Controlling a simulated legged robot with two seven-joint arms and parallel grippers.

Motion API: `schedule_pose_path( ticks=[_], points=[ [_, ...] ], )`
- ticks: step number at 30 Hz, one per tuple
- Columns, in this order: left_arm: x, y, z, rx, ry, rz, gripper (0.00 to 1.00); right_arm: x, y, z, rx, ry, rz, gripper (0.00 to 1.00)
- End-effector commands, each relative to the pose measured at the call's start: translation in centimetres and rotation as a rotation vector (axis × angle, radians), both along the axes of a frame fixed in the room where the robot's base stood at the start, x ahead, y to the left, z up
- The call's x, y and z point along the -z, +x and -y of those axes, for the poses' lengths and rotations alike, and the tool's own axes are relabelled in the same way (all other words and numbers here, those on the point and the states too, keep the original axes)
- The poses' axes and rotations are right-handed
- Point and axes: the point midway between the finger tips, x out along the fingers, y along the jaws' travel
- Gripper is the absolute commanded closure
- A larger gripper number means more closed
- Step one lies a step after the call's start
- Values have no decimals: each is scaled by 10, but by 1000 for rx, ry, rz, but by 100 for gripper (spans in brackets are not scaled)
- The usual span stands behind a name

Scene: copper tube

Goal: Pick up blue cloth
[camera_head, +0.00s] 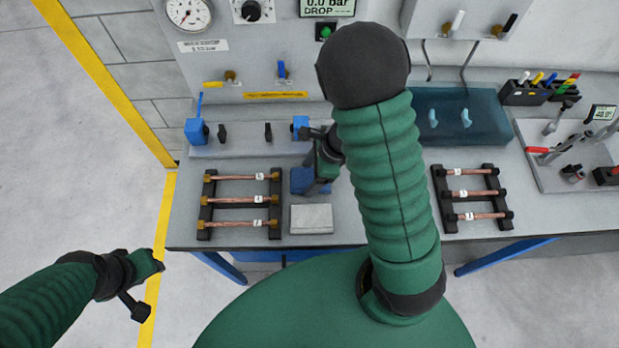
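A small blue cloth (299,182), seen as a dark blue square patch, lies on the grey bench between the left tube rack and my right arm. My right gripper (322,170) points down at its right edge and covers part of it. Whether the fingers touch the cloth or are closed on it is hidden by the gripper and forearm. My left gripper (143,285) hangs over the floor left of the bench, away from the cloth; its finger gap is unclear.
A pale grey block (311,219) lies just in front of the cloth. Racks with copper tubes stand at left (241,226) and right (474,216). Behind are a blue-ended fixture (196,132) and a teal tray (483,100). A tool board (560,165) is far right.

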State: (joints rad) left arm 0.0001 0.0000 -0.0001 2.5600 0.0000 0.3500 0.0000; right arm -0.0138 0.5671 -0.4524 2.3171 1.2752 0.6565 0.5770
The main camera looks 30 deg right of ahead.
Motion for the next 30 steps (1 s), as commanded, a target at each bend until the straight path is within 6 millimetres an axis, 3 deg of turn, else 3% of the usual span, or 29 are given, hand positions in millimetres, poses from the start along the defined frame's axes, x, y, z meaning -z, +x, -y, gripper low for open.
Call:
schedule_pose_path(
  ticks=[1, 10, 20, 28, 30],
  points=[
    [0, 0, 0, 0, 0, 0, 64, 0, -1, 0, 1, 0, -2, 36],
    [0, 0, 0, 0, 0, 0, 64, 0, -1, 0, 1, 0, -2, 75],
    [-2, 0, 0, 0, 0, 0, 64, -4, 0, 0, -1, 0, 0, 76],
    [-13, 0, 0, 0, 0, 0, 64, -42, 1, 0, -2, 0, 4, 76],
    [-4, 0, 0, 0, 0, 0, 64, -36, -16, 7, 5, 1, 0, 76]
  ],
)
